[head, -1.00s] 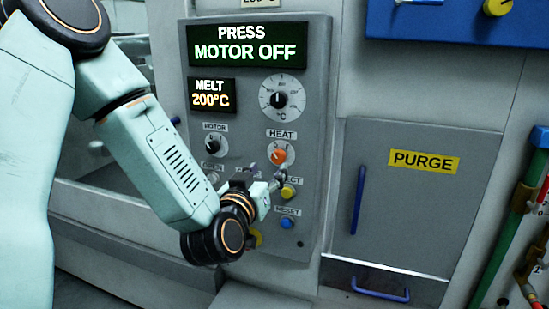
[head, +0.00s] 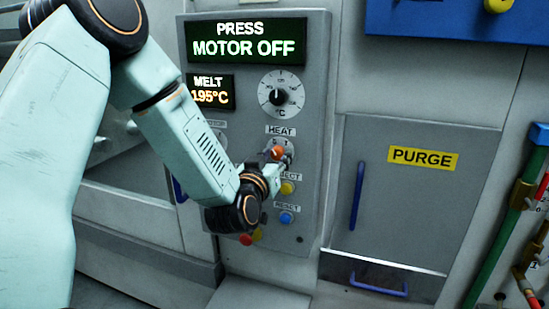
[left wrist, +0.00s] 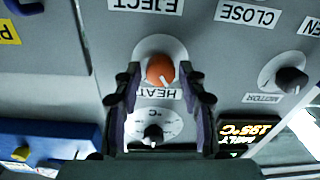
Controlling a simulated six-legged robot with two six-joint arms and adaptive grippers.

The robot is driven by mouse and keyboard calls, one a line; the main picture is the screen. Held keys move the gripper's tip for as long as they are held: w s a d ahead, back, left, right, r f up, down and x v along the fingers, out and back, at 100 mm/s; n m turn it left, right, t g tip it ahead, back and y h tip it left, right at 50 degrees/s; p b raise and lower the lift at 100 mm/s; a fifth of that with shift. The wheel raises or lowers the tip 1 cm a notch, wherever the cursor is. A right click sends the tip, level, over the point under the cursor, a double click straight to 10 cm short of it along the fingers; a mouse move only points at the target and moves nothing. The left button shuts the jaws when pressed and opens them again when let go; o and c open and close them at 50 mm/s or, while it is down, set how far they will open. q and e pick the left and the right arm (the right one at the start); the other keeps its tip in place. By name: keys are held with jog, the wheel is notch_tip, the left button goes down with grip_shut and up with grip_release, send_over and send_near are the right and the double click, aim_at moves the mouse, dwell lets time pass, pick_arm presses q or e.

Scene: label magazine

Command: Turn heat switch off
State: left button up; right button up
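The orange heat switch (head: 277,153) sits on the grey control panel under the HEAT label, partly covered by my gripper in the head view. My left gripper (head: 279,165) is right at it. In the left wrist view, which shows the panel upside down, the orange knob (left wrist: 160,69) lies between the two dark fingertips of the left gripper (left wrist: 160,76). The fingers are apart, one on each side of the knob; I cannot tell whether they touch it. A white mark on the knob points roughly toward the HEAT label (left wrist: 155,93). My right gripper is not in view.
A temperature dial (head: 281,94) is above the switch. A yellow button (head: 287,188) and a blue reset button (head: 286,218) are close below. The motor switch (left wrist: 292,80) is to one side. The displays read MOTOR OFF (head: 247,47) and 195°C (head: 211,95).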

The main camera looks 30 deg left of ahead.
pick_arm(q)
grip_shut()
jog(key=shift+n, duration=0.4)
jog(key=shift+o, duration=1.8)
grip_release()
jog(key=shift+s, duration=0.1)
jog(key=v, duration=0.7)
jog(key=shift+s, duration=0.15)
